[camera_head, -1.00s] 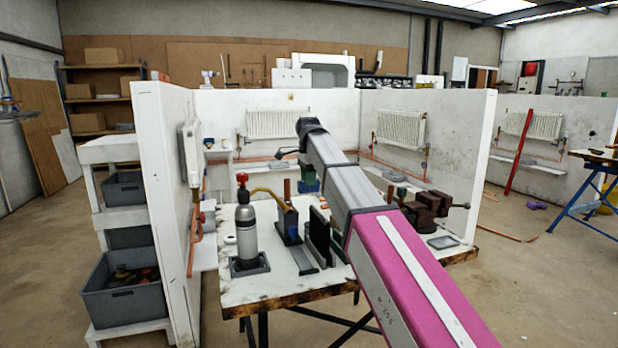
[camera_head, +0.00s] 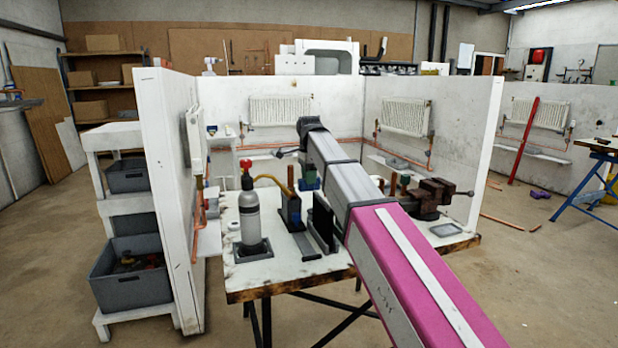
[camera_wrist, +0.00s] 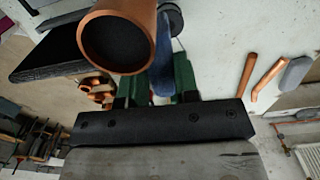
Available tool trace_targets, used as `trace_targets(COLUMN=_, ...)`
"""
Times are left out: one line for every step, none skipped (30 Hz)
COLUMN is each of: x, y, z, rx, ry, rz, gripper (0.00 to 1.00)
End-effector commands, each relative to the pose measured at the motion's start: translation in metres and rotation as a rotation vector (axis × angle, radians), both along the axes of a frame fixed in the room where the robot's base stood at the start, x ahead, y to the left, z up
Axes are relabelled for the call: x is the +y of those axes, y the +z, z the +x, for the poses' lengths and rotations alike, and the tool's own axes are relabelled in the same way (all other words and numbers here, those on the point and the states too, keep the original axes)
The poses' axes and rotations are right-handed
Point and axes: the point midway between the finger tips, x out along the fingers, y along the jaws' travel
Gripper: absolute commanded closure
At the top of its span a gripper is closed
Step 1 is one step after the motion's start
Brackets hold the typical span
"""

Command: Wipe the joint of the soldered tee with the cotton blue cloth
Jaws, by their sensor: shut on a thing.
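My gripper (camera_wrist: 160,78) shows in the wrist view with green fingers, shut on the blue cloth (camera_wrist: 162,82). The cloth is a narrow blue strip between the fingers, mostly hidden. A wide copper pipe end (camera_wrist: 117,42) with a dark opening is close to the camera and covers part of the left finger. I cannot tell whether it belongs to the soldered tee, and I cannot make out the tee's joint. In the head view my arm reaches over the workbench (camera_head: 275,280), and its far end hides much of the gripper area.
A grey bottle with a red top (camera_head: 249,215), a dark upright plate (camera_head: 323,222), a brown vise (camera_head: 435,197) and a grey tray (camera_head: 446,230) stand on the bench. White partitions (camera_head: 165,200) enclose it. Loose copper pieces (camera_wrist: 250,75) lie right in the wrist view.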

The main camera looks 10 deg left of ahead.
Motion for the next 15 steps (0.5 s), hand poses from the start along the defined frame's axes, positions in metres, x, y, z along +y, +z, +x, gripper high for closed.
trace_targets(x=0.0, y=0.0001, z=0.0, rx=0.0, ry=0.0, rz=0.0, gripper=0.9)
trace_targets(x=0.0001, y=0.0001, z=0.0, rx=0.0, ry=0.0, rz=0.0, gripper=0.9)
trace_targets(x=0.0003, y=0.0002, z=-0.0001, rx=0.0, ry=0.0, rz=0.0, gripper=0.9)
trace_targets(x=0.0005, y=0.0001, z=-0.0002, rx=0.0, ry=0.0, rz=0.0, gripper=0.9)
trace_targets(x=0.0006, y=0.0001, z=-0.0003, rx=0.0, ry=0.0, rz=0.0, gripper=0.9)
trace_targets(x=0.001, y=0.0001, z=-0.0005, rx=0.0, ry=0.0, rz=0.0, gripper=0.9)
trace_targets(x=0.0014, y=0.0002, z=-0.0007, rx=0.0, ry=0.0, rz=0.0, gripper=0.9)
trace_targets(x=0.0017, y=0.0002, z=-0.0008, rx=0.0, ry=0.0, rz=0.0, gripper=0.9)
trace_targets(x=0.0022, y=0.0002, z=-0.001, rx=0.0, ry=0.0, rz=0.0, gripper=0.9)
trace_targets(x=0.0025, y=0.0002, z=-0.0012, rx=0.0, ry=0.0, rz=0.0, gripper=0.9)
trace_targets(x=0.0029, y=0.0002, z=-0.0014, rx=0.0, ry=0.0, rz=0.0, gripper=0.9)
trace_targets(x=0.0034, y=0.0002, z=-0.0017, rx=0.0, ry=0.0, rz=0.0, gripper=0.9)
trace_targets(x=0.0038, y=0.0002, z=-0.0018, rx=0.0, ry=0.0, rz=0.0, gripper=0.9)
trace_targets(x=0.0041, y=0.0002, z=-0.002, rx=0.0, ry=0.0, rz=0.0, gripper=0.9)
trace_targets(x=0.0046, y=0.0002, z=-0.0022, rx=0.0, ry=0.0, rz=0.0, gripper=0.9)
